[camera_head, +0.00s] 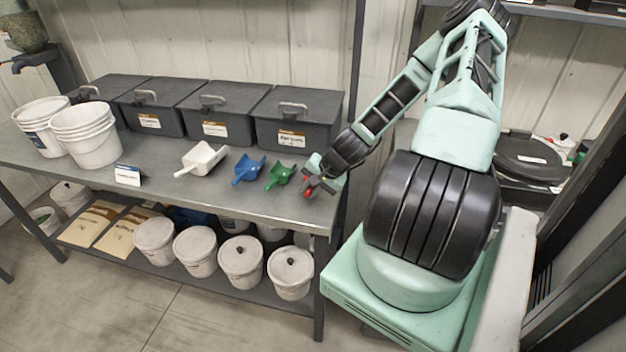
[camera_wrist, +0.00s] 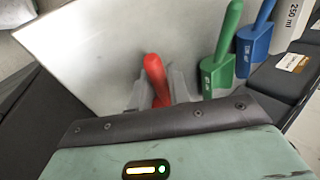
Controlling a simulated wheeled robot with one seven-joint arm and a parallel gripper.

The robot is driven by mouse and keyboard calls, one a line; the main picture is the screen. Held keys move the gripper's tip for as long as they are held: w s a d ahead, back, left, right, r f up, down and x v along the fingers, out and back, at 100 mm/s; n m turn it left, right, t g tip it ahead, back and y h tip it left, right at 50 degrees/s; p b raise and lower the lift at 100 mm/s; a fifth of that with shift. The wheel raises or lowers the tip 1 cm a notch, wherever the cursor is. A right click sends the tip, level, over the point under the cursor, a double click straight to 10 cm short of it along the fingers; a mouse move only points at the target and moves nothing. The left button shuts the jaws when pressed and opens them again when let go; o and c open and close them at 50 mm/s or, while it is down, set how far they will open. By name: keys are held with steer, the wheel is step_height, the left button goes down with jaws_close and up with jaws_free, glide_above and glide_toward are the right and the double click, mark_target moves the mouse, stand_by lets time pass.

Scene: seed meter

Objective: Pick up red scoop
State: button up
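The red scoop (camera_wrist: 154,72) shows in the wrist view as a red handle between the two grey fingers of my gripper (camera_wrist: 158,86). Its bowl is hidden behind the gripper body. In the head view a little red of the scoop (camera_head: 309,191) shows under my gripper (camera_head: 313,184), at the right end of the grey table. The fingers stand close on both sides of the handle. I cannot tell whether they press on it or leave a small gap.
A green scoop (camera_head: 279,175), a blue scoop (camera_head: 248,169) and a white scoop (camera_head: 200,159) lie in a row to the left. Grey lidded bins (camera_head: 297,120) stand behind. White buckets (camera_head: 92,148) and a small sign (camera_head: 127,175) are farther left on the table (camera_head: 225,201).

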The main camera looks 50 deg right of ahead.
steer(key=shift+w+f, duration=0.1)
steer(key=shift+f, duration=0.05)
jaws_close()
step_height(320, 180, up, 10)
steer(key=shift+r+b, duration=0.1)
steer(key=shift+b, duration=0.55)
steer(key=shift+c, duration=1.2)
jaws_free()
jaws_close()
